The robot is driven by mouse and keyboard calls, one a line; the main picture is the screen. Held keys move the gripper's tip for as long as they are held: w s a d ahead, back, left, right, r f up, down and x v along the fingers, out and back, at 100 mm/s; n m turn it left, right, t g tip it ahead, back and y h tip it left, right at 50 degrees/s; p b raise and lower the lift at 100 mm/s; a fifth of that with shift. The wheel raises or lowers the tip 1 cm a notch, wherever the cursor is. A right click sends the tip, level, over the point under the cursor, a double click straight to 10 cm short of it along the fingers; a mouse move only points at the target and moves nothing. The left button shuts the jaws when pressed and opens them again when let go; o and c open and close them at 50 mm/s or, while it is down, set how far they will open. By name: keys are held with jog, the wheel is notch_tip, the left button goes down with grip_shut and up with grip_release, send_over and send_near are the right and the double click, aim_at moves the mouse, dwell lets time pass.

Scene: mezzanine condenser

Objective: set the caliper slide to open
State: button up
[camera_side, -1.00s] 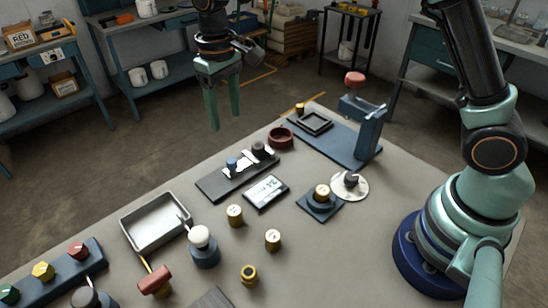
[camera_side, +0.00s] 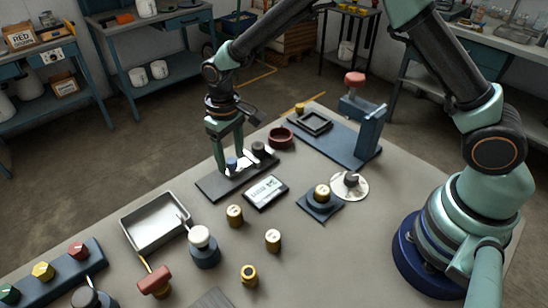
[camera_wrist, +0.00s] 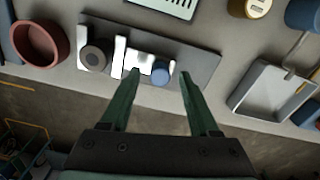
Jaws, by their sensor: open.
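The caliper lies on a dark base plate (camera_side: 208,187) on the bench. It has pale metal jaws, a dark grey knob (camera_side: 258,148) and a blue knob (camera_side: 231,164) on the slide. In the wrist view the dark grey knob (camera_wrist: 93,57) sits left, by a white jaw (camera_wrist: 118,58), with a narrow gap to the slide (camera_wrist: 138,62). My gripper (camera_wrist: 159,74) is open, pointing down over the plate, one fingertip on each side of the blue knob (camera_wrist: 160,72). I cannot tell whether the fingers touch it.
A display block (camera_side: 265,192) lies just in front of the caliper. A red-brown bowl (camera_side: 281,138) stands behind its right end, a metal tray (camera_side: 155,242) to the left. A white-topped knob (camera_side: 200,237), brass cylinders (camera_side: 235,215) and a blue stand (camera_side: 368,135) are around.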

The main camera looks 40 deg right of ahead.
grip_shut()
dwell(1.5)
